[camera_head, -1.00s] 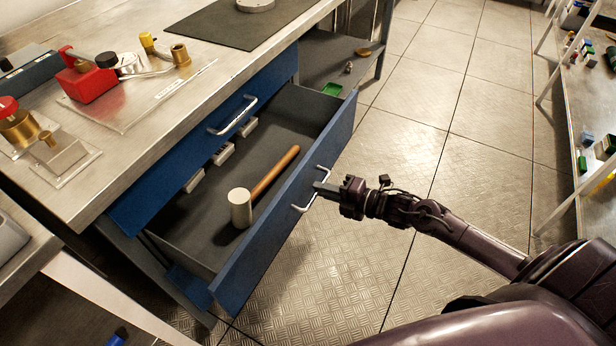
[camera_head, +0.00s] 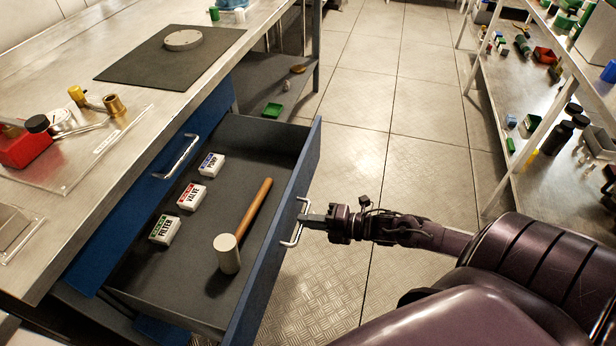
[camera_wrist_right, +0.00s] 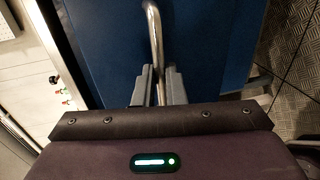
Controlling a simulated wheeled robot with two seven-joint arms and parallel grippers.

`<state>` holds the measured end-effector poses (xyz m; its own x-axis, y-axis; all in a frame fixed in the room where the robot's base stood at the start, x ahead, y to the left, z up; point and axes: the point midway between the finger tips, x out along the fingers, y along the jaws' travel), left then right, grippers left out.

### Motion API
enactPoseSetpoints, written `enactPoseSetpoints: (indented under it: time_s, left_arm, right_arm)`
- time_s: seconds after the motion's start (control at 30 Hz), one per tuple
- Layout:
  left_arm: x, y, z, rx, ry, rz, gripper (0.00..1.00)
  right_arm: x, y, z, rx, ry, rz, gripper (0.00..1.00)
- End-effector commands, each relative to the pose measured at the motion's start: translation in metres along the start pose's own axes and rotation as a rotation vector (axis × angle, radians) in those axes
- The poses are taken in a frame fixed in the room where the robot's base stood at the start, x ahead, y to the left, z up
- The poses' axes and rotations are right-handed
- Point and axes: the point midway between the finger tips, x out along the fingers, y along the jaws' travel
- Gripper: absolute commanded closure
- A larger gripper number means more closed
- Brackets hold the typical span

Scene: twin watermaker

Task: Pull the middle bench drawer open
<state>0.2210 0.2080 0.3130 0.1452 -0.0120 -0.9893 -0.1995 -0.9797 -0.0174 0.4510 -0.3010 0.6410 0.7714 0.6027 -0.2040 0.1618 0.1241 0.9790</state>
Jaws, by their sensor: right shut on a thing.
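The middle bench drawer (camera_head: 272,262) is pulled well out from the bench, its blue front facing right. Inside lie a mallet (camera_head: 228,254) with a wooden handle and three small boxes labelled PUMP (camera_head: 211,165), VALVE (camera_head: 191,196) and FILTER (camera_head: 165,230). My right gripper (camera_head: 306,220) is shut on the drawer's metal handle (camera_head: 293,239). In the right wrist view the handle bar (camera_wrist_right: 155,45) runs between the two fingers (camera_wrist_right: 160,88), against the blue front. My left gripper is not in view.
Another blue drawer front with a handle (camera_head: 178,157) sits shut under the worktop (camera_head: 150,130). Shelving (camera_head: 500,110) with many small items stands at the right. The tiled floor (camera_head: 400,110) between is clear.

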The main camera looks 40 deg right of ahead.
Motion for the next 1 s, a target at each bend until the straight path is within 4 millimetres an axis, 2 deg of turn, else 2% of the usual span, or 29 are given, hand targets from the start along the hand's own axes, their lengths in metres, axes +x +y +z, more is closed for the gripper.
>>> enactPoseSetpoints:
  time_s: [0.03,0.2,0.53,0.73,1.0]
  left_arm:
    - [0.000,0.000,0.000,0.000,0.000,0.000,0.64]
    - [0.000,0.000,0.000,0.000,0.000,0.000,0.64]
    - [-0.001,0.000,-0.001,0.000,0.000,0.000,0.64]
    - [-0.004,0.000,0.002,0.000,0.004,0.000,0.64]
    - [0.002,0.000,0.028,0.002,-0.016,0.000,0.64]
  right_arm:
    - [0.000,-0.001,0.000,0.000,-0.001,-0.002,0.87]
    - [0.000,0.000,0.000,0.000,-0.001,-0.001,0.68]
    - [-0.005,0.000,0.000,0.000,0.000,-0.002,0.68]
    - [-0.034,-0.001,-0.001,0.001,0.000,-0.007,0.68]
    - [-0.071,0.000,0.000,0.001,0.000,-0.004,0.68]
